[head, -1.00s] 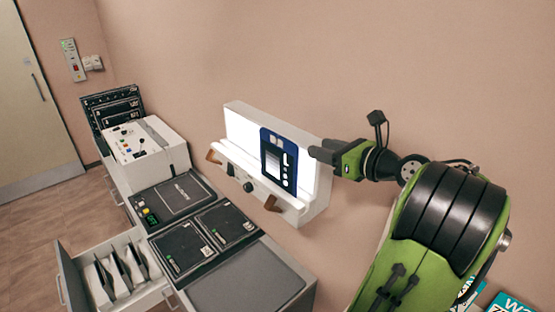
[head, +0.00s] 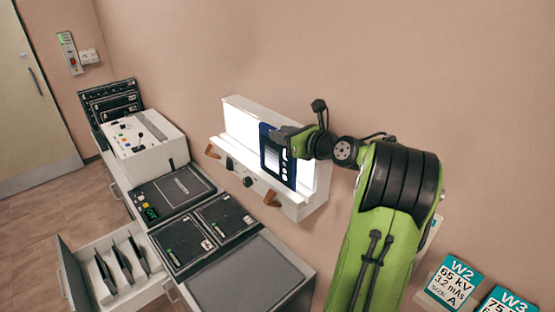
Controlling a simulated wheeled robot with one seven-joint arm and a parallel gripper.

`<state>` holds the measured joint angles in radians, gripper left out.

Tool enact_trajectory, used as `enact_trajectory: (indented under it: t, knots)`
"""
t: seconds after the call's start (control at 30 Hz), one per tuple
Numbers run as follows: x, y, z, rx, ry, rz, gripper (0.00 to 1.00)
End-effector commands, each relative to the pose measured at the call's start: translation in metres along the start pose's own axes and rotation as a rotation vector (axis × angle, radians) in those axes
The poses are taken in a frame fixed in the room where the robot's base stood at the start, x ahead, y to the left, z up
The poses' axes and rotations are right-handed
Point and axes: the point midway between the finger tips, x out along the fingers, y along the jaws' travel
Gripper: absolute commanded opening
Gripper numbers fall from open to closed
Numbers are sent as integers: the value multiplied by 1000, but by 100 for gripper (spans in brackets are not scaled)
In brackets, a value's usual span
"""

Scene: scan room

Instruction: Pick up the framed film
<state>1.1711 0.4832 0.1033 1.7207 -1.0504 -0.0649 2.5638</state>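The framed film (head: 272,163) is a dark blue frame with a pale picture area and white marks. It stands upright, slightly tilted, against the lit white viewing box (head: 312,206) on the wall. My gripper (head: 283,138) reaches in from the right, and its dark fingers overlap the film's upper right part in the head view. The fingers hide part of the frame's top and right edge. I cannot tell whether they touch the film or are closed on it.
A counter with black flat cassettes (head: 185,243) and a bare grey top (head: 245,275) lies below. A white control console (head: 145,143) stands farther left. An open drawer (head: 112,275) juts out at the lower left. Teal cards (head: 455,284) are at the lower right.

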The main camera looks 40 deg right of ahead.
Motion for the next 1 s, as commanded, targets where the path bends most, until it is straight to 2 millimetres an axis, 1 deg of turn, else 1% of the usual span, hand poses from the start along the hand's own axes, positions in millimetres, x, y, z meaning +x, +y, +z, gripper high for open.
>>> enact_trajectory:
  t: [0.03,0.17,0.2,0.57,0.63,0.67,0.73,0.9,1.0]
  knots:
    - [0,0,0,0,0,0,22]
    - [0,0,0,0,0,1,2]
    - [0,0,0,0,0,1,0]
    - [0,0,-1,0,1,1,0]
    - [-1,0,2,-1,1,1,0]
    - [-1,0,5,-1,1,1,0]
    - [-4,0,18,-5,-2,0,0]
    - [-13,0,64,-7,-3,0,0]
    - [-18,0,84,-5,-2,0,0]
